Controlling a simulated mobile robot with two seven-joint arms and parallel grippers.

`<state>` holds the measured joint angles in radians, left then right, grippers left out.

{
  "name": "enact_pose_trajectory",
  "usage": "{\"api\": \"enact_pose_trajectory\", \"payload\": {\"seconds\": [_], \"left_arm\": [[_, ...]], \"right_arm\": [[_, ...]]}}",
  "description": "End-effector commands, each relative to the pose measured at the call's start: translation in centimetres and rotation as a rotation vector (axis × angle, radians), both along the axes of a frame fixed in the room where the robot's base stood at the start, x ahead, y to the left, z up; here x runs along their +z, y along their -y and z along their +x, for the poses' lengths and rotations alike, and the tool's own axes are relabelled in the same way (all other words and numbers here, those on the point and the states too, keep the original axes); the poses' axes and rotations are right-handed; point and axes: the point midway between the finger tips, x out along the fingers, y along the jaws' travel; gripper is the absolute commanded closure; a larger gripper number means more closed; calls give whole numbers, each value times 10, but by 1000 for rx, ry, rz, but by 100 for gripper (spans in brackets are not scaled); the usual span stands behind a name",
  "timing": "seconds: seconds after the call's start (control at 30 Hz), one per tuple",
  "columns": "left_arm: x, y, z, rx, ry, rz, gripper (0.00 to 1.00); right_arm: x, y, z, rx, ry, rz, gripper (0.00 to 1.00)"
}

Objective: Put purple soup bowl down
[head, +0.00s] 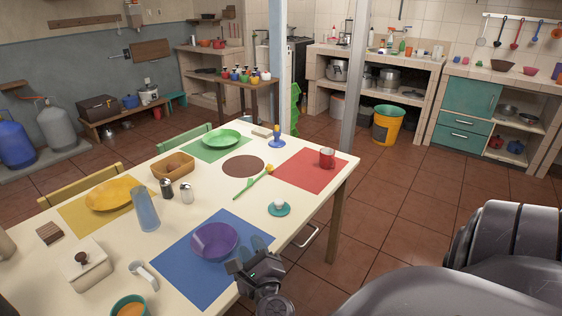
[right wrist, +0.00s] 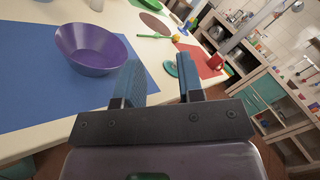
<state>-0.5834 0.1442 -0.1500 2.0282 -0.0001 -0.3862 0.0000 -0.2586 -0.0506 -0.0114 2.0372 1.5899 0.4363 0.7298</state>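The purple soup bowl (head: 214,241) sits upright on the blue placemat (head: 178,274) at the near side of the white table. It looks empty. My right gripper (head: 259,245) is just right of the bowl, near the table's edge. In the right wrist view the bowl (right wrist: 90,50) lies to the left of the gripper (right wrist: 160,62). The two blue fingers stand apart with nothing between them, and the bowl is outside them. My left gripper is not in the head view.
A teal dish with a white item (head: 279,208) is beyond the gripper. A red mat (head: 309,178) with a red mug (head: 326,158) is farther back.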

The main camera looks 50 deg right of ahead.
Motion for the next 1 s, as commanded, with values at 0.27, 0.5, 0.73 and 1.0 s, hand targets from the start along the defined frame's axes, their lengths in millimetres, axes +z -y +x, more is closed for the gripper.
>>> {"api": "enact_pose_trajectory", "payload": {"seconds": [0.27,0.5,0.73,1.0], "left_arm": [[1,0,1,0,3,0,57],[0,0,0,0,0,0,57],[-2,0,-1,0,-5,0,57],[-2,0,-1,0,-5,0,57]], "right_arm": [[-23,-40,-22,223,-278,-764,65],[-74,-68,-55,444,-538,-1409,65],[-133,-72,-103,677,-782,-1983,65],[-166,-60,-139,839,-937,-2342,65]]}}
